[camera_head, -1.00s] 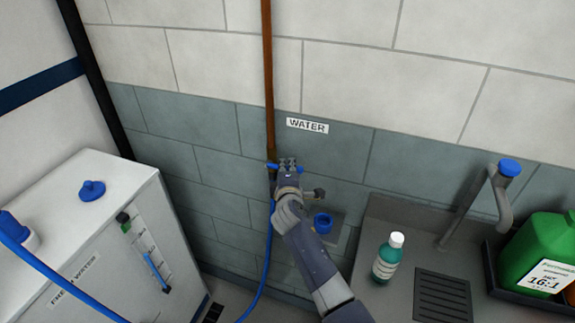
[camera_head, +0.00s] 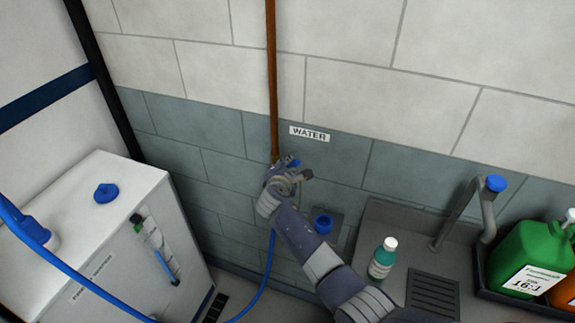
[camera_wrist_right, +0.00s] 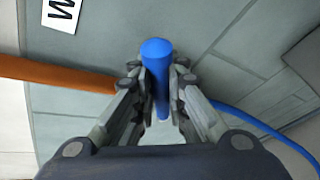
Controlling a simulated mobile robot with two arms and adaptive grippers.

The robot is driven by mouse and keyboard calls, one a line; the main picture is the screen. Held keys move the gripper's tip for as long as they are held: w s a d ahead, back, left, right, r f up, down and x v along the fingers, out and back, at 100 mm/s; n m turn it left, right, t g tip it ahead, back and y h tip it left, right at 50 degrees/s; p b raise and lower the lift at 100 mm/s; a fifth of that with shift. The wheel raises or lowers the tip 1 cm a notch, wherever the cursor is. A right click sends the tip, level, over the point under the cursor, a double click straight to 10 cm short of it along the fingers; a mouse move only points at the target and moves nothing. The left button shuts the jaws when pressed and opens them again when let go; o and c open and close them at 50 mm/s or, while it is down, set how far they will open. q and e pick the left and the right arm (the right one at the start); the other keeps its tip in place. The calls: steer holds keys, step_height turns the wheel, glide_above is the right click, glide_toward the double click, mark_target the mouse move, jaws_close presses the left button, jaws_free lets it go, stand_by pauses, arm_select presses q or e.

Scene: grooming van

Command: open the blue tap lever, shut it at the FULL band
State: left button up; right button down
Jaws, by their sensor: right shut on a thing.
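The blue tap lever (camera_wrist_right: 157,75) stands between the two fingers of my right gripper (camera_wrist_right: 157,85) in the right wrist view, and the gripper is shut on it. In the head view my right gripper (camera_head: 282,175) is at the foot of the copper pipe (camera_head: 272,80), below the WATER label (camera_head: 310,133), and hides most of the tap. The white fresh water tank (camera_head: 110,230) stands at the left. A sight gauge (camera_head: 158,250) with a blue column and a green mark near its top is on its front. Its band lettering is too small to read. My left gripper is not in view.
A blue hose (camera_head: 268,265) hangs below the tap, and another (camera_head: 50,265) crosses the tank at the left. A blue cap (camera_head: 106,193) sits on the tank. A teal bottle (camera_head: 383,258), a sink faucet (camera_head: 465,210) and a green jug (camera_head: 528,255) are at the right.

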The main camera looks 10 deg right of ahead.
steer(key=c, duration=1.6)
jaws_free()
